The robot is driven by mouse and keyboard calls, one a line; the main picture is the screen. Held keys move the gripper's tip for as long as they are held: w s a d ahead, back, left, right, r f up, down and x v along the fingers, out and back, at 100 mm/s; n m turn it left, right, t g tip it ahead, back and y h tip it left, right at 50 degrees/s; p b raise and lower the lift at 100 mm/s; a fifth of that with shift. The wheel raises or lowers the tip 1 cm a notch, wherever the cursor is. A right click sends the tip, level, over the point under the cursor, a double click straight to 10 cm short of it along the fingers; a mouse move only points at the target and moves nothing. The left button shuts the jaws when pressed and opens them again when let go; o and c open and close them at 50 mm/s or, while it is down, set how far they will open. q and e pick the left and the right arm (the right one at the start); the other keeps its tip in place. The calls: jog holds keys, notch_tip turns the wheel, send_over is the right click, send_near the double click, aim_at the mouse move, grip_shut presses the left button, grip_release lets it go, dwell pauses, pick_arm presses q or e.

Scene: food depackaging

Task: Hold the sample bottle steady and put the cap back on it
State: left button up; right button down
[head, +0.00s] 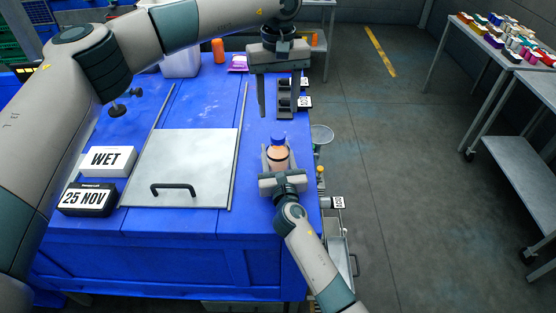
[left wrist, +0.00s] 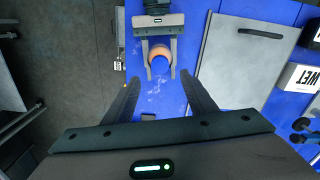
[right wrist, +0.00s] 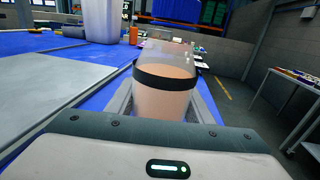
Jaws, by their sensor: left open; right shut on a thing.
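The sample bottle (head: 278,158) stands upright near the right edge of the blue table, with orange contents. In the right wrist view the bottle (right wrist: 165,98) has a dark band and a clear upper part. My right gripper (head: 277,150) is shut around the bottle's body. My left gripper (head: 281,103) is open and empty, beyond and above the bottle. In the left wrist view the bottle (left wrist: 160,51) shows beyond the open left fingers (left wrist: 160,78).
A metal plate with a black handle (head: 173,189) lies left of the bottle. The WET sign (head: 111,161) and date block (head: 88,199) stand farther left. A dark holder (head: 286,100) is under the left gripper. An orange bottle (head: 218,51) stands at the back.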

pick_arm(q)
jog(key=shift+r, duration=1.8)
pick_arm(e)
jog(key=c, duration=0.8)
grip_release()
pick_arm(q)
notch_tip(320, 180, down, 3)
jog(key=shift+r+b, duration=0.2)
jog(key=shift+b, duration=1.05)
pick_arm(e)
jog(key=s+d, duration=0.1)
jog(key=s, duration=1)
jog(key=s+d, duration=0.1)
jog(key=s, duration=0.5)
jog(key=shift+s+d, duration=0.1)
jog(key=shift+d, duration=0.2)
jog(key=shift+f, duration=0.1)
